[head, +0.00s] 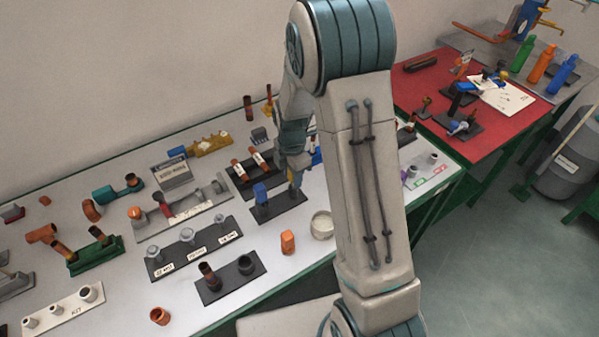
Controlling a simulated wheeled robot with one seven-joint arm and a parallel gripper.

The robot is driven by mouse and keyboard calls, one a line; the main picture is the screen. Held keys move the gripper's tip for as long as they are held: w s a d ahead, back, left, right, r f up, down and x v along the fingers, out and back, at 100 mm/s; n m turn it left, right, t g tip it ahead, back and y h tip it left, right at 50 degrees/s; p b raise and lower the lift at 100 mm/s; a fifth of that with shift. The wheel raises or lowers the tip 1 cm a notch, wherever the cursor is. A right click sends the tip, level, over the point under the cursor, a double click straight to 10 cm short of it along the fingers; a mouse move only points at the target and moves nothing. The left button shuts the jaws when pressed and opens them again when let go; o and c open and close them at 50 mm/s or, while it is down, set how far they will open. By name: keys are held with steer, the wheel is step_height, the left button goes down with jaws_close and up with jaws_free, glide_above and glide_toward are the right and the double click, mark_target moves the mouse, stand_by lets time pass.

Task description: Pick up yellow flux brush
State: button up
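My gripper (294,174) points down over a dark stand (283,208) on the white bench, partly hidden by my arm. Its fingers are small and dark here, so their opening cannot be made out. A small yellowish and blue upright piece (297,183) shows right at the fingertips; it may be the yellow flux brush, but I cannot tell whether the fingers touch it. A blue upright block (261,192) stands on the same dark stand, just left of my gripper.
Around the stand are a copper-pipe holder (242,178), a round pale tin (322,225), an orange fitting (288,241) and a labelled black rack (163,265). My arm hides the bench's right middle.

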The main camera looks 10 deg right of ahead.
steer(key=c, duration=0.6)
steer(key=shift+o, duration=0.2)
steer(key=shift+r, duration=0.1)
steer(key=shift+r, duration=0.5)
steer(key=r, duration=0.2)
steer(key=r+b, duration=0.1)
steer(key=shift+d+r, duration=0.1)
steer(key=shift+d, duration=0.15)
steer(key=s+d+r+b, duration=0.2)
steer(key=s+d+r, duration=0.3)
steer(key=d, duration=0.5)
steer(key=shift+s+r, duration=0.25)
steer(key=shift+r, duration=0.6)
